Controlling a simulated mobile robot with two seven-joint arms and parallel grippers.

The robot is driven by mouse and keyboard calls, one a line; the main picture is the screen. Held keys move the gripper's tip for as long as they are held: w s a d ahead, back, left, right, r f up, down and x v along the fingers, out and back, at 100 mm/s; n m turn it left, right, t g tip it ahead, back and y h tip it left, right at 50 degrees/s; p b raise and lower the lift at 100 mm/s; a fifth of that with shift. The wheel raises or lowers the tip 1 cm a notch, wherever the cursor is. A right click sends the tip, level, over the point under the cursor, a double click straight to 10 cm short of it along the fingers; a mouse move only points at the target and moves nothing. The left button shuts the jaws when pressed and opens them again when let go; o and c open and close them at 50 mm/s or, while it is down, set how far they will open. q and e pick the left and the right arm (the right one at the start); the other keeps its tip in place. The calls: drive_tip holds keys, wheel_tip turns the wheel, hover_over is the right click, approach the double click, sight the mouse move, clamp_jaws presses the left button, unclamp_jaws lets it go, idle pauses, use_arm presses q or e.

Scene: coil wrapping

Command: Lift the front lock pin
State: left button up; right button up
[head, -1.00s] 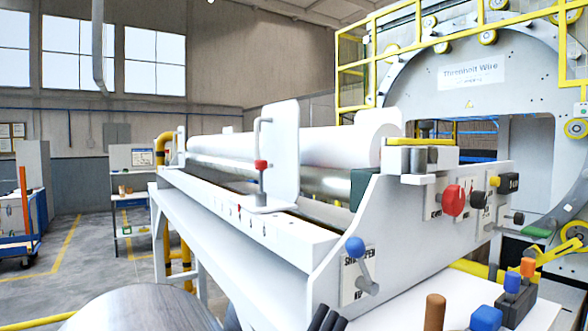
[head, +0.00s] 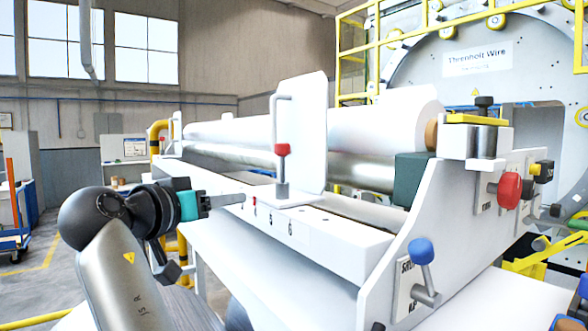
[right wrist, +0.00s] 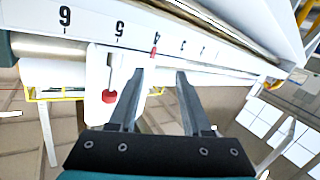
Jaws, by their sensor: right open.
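A red-knobbed pin (head: 283,165) stands upright on a white sliding plate (head: 300,198) on the numbered rail. In the right wrist view, a red knob (right wrist: 109,96) shows on a thin pale rod left of my fingers. A black-knobbed pin (head: 485,106) stands on the near-end bracket by a yellow bar (head: 475,119). I cannot tell which is the front lock pin. My right gripper (head: 238,199) is open and empty, left of the plate by the rail's front face. It also shows in the right wrist view (right wrist: 160,74). My left gripper is not in view.
A white film roll (head: 385,120) lies above a metal roller (head: 360,170), behind the numbered rail (head: 320,238). An upright white panel (head: 310,135) stands beside the red-knobbed pin.

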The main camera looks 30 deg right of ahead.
sight(282, 150)
drive_tip(key=s+d+r+m+g+h, duration=0.1)
drive_tip(key=s+r+m+h, duration=0.25)
drive_tip(key=s+r, duration=0.4)
drive_tip(key=shift+m+y, duration=0.25)
drive_tip(key=shift+y, duration=0.2)
drive_tip(key=p+x, duration=0.2)
drive_tip(key=x, duration=0.2)
drive_tip(key=r+p+x, duration=0.1)
drive_tip(key=x, duration=0.4)
drive_tip(key=p+x, duration=0.2)
drive_tip(key=x, duration=0.3)
drive_tip(key=shift+w+a+r+p, duration=0.15)
drive_tip(key=shift+w+p, duration=0.15)
drive_tip(key=shift+w, duration=0.05)
drive_tip(key=shift+w+d, duration=0.35)
drive_tip(key=shift+d, duration=0.2)
drive_tip(key=shift+c, duration=0.4)
clamp_jaws()
